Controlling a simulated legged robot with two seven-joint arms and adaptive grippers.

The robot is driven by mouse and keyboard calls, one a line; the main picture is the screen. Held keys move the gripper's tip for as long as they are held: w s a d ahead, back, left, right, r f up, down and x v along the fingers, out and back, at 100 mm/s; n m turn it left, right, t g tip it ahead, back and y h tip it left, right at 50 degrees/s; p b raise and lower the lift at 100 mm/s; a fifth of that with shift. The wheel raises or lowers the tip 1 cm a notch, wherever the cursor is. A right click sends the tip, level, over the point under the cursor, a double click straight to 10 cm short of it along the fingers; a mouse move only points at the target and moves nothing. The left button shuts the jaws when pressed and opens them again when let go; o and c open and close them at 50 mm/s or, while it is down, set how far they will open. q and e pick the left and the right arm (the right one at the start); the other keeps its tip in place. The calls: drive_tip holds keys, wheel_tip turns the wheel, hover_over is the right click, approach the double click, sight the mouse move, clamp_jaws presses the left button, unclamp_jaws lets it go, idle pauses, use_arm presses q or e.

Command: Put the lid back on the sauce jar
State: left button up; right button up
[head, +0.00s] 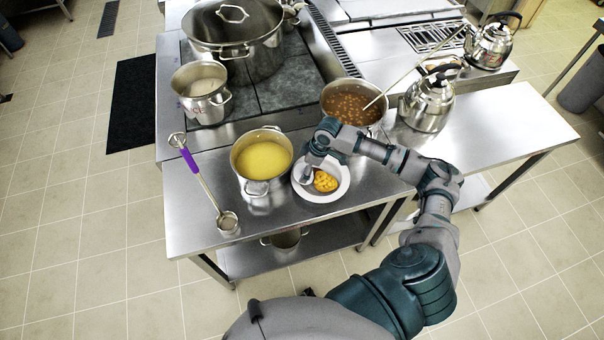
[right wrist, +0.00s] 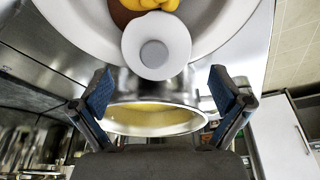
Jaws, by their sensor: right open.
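A round white piece with a grey disc at its centre, which looks like the lid (right wrist: 156,45), lies on the white plate (right wrist: 225,30) in the right wrist view. In the head view it shows only partly, beside my gripper, on the same plate (head: 318,197). My right gripper (head: 309,166) hovers over that plate in the head view. In the right wrist view the gripper (right wrist: 161,95) is open with nothing between its fingers, and the white piece is ahead of the fingertips. I cannot make out a sauce jar clearly. My left gripper is not in view.
Yellow food (head: 325,181) lies on the plate. A pot of yellow soup (head: 262,160) stands just left of it, a pot of brown stew (head: 352,104) behind it. A purple-handled ladle (head: 204,185) lies at the counter's left. A kettle (head: 428,103) stands at the right.

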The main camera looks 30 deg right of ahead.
drive_tip(key=f, duration=0.4)
drive_tip(key=shift+w+d, duration=0.15)
drive_tip(key=shift+w, duration=0.15)
drive_tip(key=shift+f, duration=0.35)
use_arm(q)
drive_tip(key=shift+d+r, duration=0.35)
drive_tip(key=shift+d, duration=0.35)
use_arm(e)
drive_tip(key=shift+a, duration=0.2)
drive_tip(key=shift+a, duration=0.1)
drive_tip(key=c, duration=0.7)
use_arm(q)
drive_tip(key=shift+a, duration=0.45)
use_arm(e)
drive_tip(key=shift+c, duration=0.2)
